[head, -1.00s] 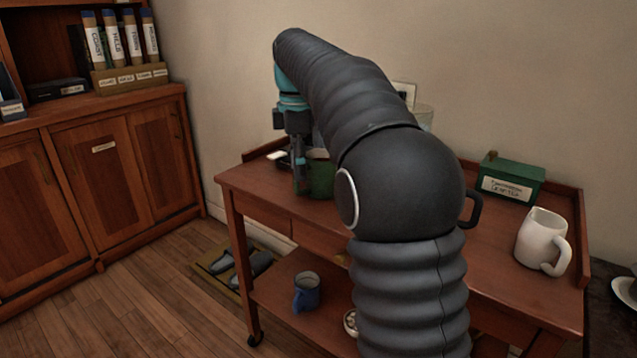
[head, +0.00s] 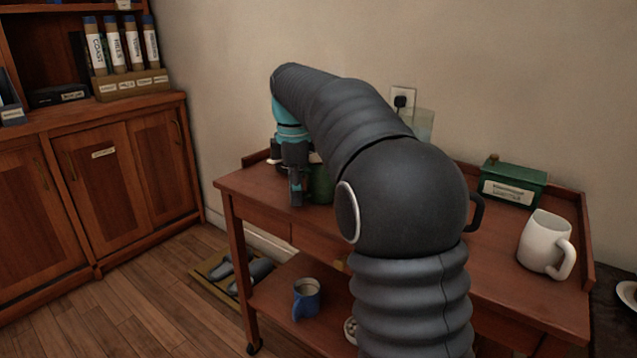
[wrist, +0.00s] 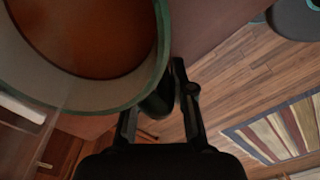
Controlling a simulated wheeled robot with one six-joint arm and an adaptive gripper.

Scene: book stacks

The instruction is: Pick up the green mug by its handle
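The green mug (head: 321,187) stands upright on the top of the wooden cart (head: 262,200), partly hidden behind my arm and gripper. In the wrist view its round rim (wrist: 160,70) fills the upper left, with brown liquid inside. Its dark handle (wrist: 158,103) sticks out toward my gripper (wrist: 160,92). The two fingers are apart, one on each side of the handle, with a gap visible. In the head view my gripper (head: 296,190) is low at the left of the mug, near the cart's front edge. Contact with the handle cannot be made out.
A white mug (head: 541,243) and a green box (head: 511,183) stand on the cart's right side. A blue mug (head: 307,298) is on the lower shelf. Slippers (head: 247,273) lie on a mat on the floor. A raised edge borders the cart top's back.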

